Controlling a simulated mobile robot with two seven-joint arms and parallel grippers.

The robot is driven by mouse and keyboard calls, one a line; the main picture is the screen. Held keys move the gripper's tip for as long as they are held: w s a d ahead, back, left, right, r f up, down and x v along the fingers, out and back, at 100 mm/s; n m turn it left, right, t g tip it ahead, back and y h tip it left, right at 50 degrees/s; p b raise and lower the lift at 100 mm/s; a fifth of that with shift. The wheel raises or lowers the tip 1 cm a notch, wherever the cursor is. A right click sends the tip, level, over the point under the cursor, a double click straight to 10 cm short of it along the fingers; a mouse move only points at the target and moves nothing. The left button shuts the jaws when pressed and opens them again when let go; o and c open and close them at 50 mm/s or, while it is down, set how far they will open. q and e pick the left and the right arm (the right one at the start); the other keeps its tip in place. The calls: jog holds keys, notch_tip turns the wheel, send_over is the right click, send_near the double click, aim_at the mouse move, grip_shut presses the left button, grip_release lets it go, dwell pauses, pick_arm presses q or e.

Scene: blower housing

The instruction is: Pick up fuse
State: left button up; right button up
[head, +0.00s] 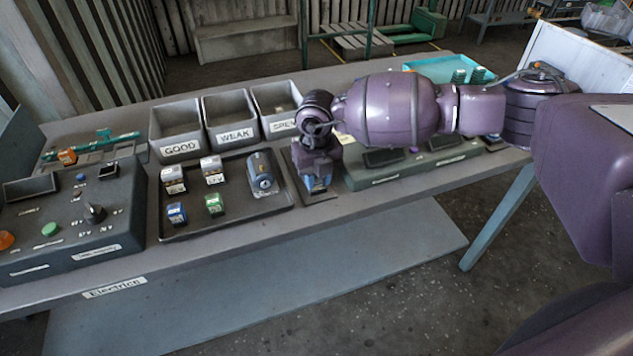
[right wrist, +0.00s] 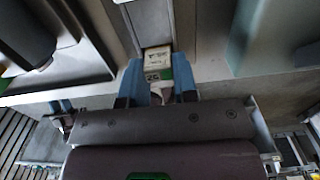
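The fingers look open, with thin gaps beside the block; firm contact cannot be made out. In the head view my right gripper (head: 317,184) is low over a narrow dark tray (head: 297,176), and it hides the fuse there. My left gripper is not in view.
Left of it, a dark tray (head: 228,228) holds several small blocks and a grey cylinder (head: 263,174). Labelled bins, GOOD (head: 179,148), WEAK (head: 236,134) and a third (head: 284,125), stand behind. A green device (head: 410,172) sits close on the right. A control box (head: 70,225) is far left.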

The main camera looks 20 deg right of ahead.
jog(key=shift+c, duration=0.6)
